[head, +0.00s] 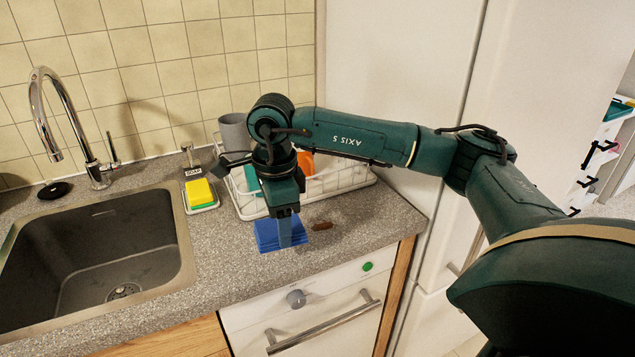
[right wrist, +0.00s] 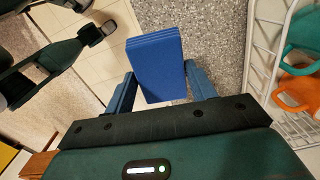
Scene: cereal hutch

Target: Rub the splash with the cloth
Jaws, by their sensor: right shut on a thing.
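The cloth (head: 268,236) is a blue folded block just above or on the grey speckled counter, in front of the dish rack. My right gripper (head: 284,222) points down and is shut on it. In the right wrist view the cloth (right wrist: 157,62) sits between the two fingers of the gripper (right wrist: 160,85). The splash (head: 323,226) is a small reddish-brown patch on the counter, just right of the cloth and apart from it in the head view. I cannot make out the splash in the right wrist view. My left gripper is not clearly identifiable.
A white wire dish rack (head: 345,180) with a grey cup (head: 236,134) and coloured mugs stands behind. A yellow-green sponge (head: 200,193) lies by the sink (head: 70,215) at the left. The counter's front edge is close. A tall white cabinet (head: 385,70) bounds the right.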

